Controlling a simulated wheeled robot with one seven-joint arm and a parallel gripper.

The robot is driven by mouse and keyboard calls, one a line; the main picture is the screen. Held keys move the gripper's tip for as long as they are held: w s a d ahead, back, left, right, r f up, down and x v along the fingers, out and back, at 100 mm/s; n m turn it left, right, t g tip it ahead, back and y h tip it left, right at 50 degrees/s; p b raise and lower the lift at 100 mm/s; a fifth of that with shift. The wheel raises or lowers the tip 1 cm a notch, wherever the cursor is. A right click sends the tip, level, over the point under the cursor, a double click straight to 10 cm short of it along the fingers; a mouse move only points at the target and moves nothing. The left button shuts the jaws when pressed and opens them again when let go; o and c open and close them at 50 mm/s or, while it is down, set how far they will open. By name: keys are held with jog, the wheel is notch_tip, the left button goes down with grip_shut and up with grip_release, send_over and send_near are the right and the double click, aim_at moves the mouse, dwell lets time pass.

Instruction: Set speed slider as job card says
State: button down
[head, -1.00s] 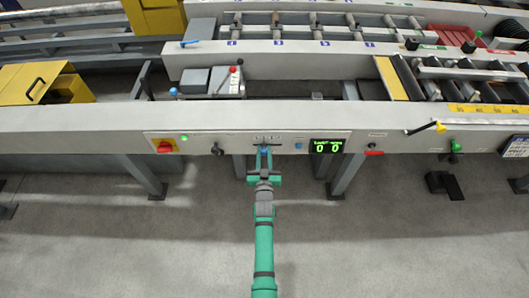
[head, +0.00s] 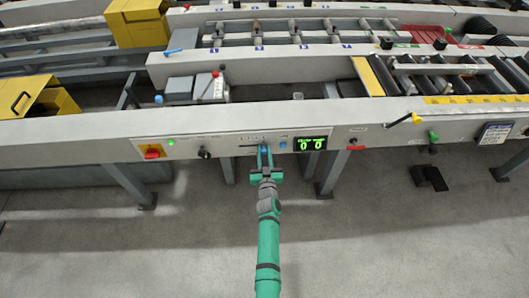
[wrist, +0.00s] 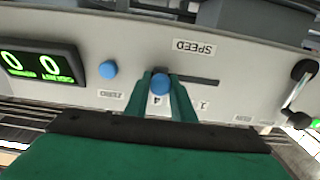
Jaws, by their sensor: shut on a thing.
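The speed slider has a round blue knob (wrist: 161,84) in a dark slot (wrist: 200,80). The wrist view is upside down, with the SPEED label (wrist: 194,47) inverted. The knob is near the slot's left end there, by the mark 4 (wrist: 157,101); the mark 1 (wrist: 203,105) is nearer the other end. My gripper (wrist: 161,88) is shut on the knob, a finger on each side. In the head view my gripper (head: 265,151) is at the slot's right part. The job card is probably the white sheet (head: 495,133) at right; its text is too small to read.
A display (head: 311,144) shows two green zeros. A blue button (head: 283,145) lies between it and my gripper. A red switch (head: 152,152) and a black knob (head: 205,153) are to the left. A yellow-tipped lever (head: 416,118) sticks out at right.

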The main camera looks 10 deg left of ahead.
jog(key=shift+w+d, duration=0.15)
jog(key=shift+d, duration=0.55)
jog(key=c, duration=1.5)
grip_release()
jog(key=shift+c, duration=0.2)
jog(key=shift+a, duration=0.4)
jog(key=shift+s, duration=0.2)
jog(key=shift+s, duration=0.4)
jog(key=s+d, duration=0.2)
jog(key=s, duration=0.7)
jog(key=shift+s, duration=0.3)
jog(key=shift+s, duration=0.1)
